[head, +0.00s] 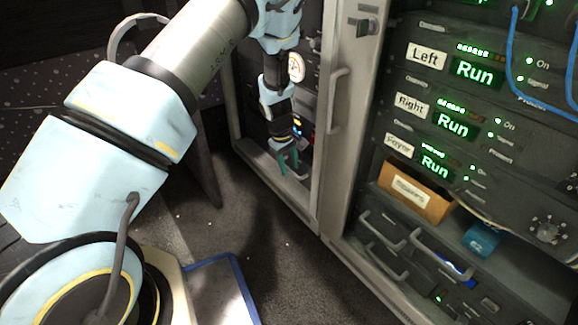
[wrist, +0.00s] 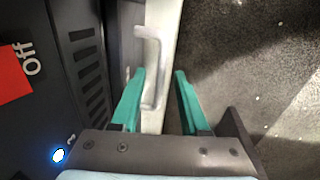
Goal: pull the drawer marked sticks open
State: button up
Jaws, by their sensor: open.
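My gripper (head: 286,163) has teal fingers and points down in front of the lower part of the left rack. In the wrist view the fingers (wrist: 160,72) are apart, with a pale metal handle (wrist: 151,68) showing in the gap, nearer the left finger. I cannot tell whether the fingers straddle it or it lies beyond them; no grip on it shows. The handle sits on a pale strip (wrist: 168,25). No label reading sticks is legible in either view, so I cannot confirm that this handle belongs to that drawer.
The right rack has panels labelled Left (head: 426,57) and Right (head: 411,105), each showing Run. A wooden box (head: 415,192), a teal object (head: 483,241) and several grey handles (head: 384,231) lie below. A frame post (head: 338,140) separates the racks. Carpeted floor (head: 290,265) is open in front.

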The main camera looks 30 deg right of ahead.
grip_shut()
dwell(1.3)
